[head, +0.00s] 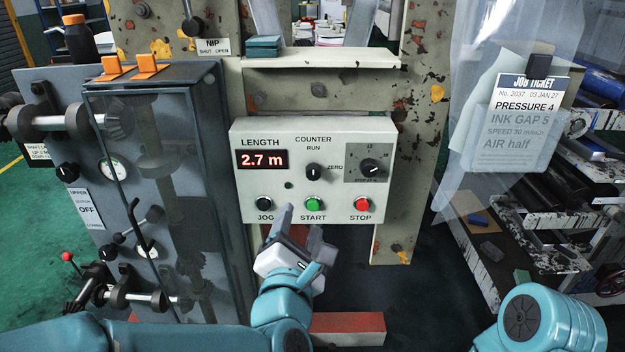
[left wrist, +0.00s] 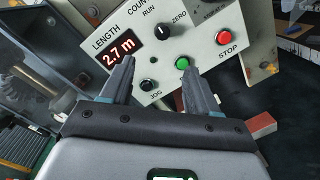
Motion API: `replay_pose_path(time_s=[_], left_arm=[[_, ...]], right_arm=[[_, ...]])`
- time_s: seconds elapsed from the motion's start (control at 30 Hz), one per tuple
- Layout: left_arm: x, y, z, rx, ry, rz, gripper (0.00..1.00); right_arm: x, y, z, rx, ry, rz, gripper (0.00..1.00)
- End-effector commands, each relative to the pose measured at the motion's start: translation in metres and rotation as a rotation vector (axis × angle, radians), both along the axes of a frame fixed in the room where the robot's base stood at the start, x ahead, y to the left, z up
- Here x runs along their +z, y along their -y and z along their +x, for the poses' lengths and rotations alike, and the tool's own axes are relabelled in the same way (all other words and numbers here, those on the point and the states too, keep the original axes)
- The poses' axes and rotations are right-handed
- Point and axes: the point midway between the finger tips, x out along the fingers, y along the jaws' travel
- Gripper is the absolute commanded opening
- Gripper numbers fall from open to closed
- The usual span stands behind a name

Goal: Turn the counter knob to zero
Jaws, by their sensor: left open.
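The counter knob (head: 313,171) is a small black knob on the pale control box (head: 260,137), between the labels RUN above and ZERO at its right. Its white mark points up toward RUN. The red display (head: 262,159) reads 2.7 m. My left gripper (head: 302,222) is open and empty, in front of and below the box's lower edge. In the left wrist view, the counter knob (left wrist: 163,32) lies beyond and above the two fingertips (left wrist: 158,75), apart from them. My right gripper is not in view; only part of my right arm shows.
Black JOG (head: 264,204), green START (head: 313,204) and red STOP (head: 362,204) buttons line the box's bottom. A second black knob (head: 369,165) sits right of the counter knob. A clear-doored cabinet (head: 165,190) stands left. A job ticket (head: 520,122) hangs right.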

Motion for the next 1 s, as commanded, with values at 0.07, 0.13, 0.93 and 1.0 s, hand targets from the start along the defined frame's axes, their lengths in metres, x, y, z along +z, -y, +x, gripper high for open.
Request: replay_pose_path(time_s=[0.07, 0.13, 0.93, 1.0], left_arm=[[0.000, 0.004, 0.002, -0.008, 0.002, 0.001, 0.60], [0.001, 0.005, 0.010, -0.007, 0.002, 0.001, 0.60], [0.000, 0.020, 0.161, -0.006, 0.001, 0.001, 0.60], [0.000, 0.021, 0.164, -0.007, 0.002, 0.002, 0.60]], right_arm=[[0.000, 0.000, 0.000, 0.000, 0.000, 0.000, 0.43], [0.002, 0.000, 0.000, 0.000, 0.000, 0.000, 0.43], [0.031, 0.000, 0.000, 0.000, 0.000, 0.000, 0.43], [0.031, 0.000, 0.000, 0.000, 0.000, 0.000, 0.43]])
